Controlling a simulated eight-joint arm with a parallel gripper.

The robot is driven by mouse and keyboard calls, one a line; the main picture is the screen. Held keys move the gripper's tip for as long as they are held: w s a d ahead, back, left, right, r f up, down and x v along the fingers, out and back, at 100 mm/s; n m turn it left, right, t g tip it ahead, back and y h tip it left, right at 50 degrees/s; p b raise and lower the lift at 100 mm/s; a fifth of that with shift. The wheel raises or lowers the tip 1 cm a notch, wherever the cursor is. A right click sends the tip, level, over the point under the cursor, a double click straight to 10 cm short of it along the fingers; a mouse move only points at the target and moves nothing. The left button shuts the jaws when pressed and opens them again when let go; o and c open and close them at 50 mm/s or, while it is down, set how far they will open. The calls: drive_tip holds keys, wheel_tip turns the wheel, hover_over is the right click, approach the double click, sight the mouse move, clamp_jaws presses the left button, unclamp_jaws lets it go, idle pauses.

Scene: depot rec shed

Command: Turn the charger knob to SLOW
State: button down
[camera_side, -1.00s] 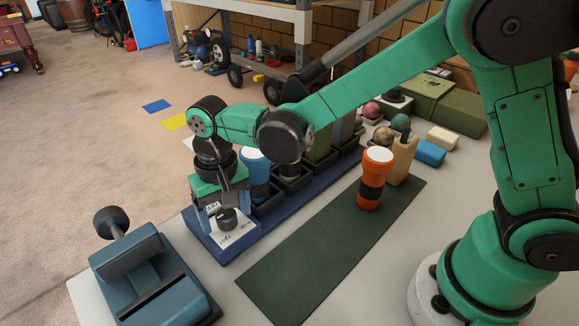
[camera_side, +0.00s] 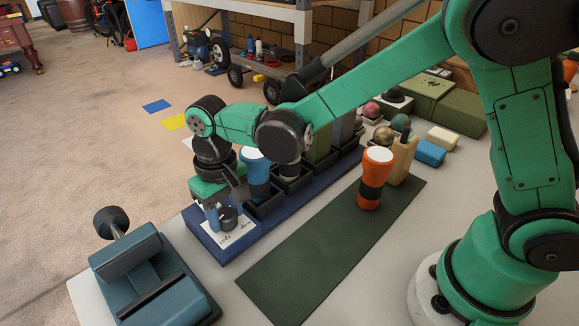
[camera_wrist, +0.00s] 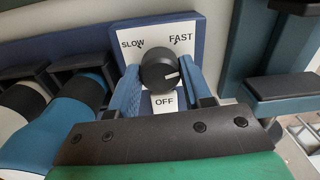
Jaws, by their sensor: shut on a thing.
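The charger knob (camera_wrist: 158,72) is a dark round dial on a white label plate (camera_wrist: 188,24). SLOW is printed at its upper left, FAST at its upper right and OFF below it. Its white pointer mark faces right and slightly down, between FAST and OFF. My gripper (camera_wrist: 160,80) is shut on the knob, with one blue finger on each side. In the side view my gripper (camera_side: 228,218) is down at the knob, at the near left end of the blue charger base (camera_side: 190,222). The fingers partly hide the knob there.
A row of dark slots holding tools, one blue with a white top (camera_side: 255,160), runs beside the knob. An orange tool (camera_side: 373,180) stands on a dark green mat (camera_side: 310,265). A blue-grey device (camera_side: 150,275) sits left of the charger. The near part of the mat is clear.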

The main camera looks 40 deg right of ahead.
drive_tip(key=n, duration=0.4)
drive_tip(key=shift+n, duration=0.3)
drive_tip(key=n, duration=0.3)
drive_tip(key=shift+n, duration=0.4)
drive_tip(key=n, duration=0.3)
drive_tip(key=shift+a, duration=0.1)
drive_tip(key=shift+n, duration=2)
drive_tip(key=shift+c, duration=1.8)
unclamp_jaws()
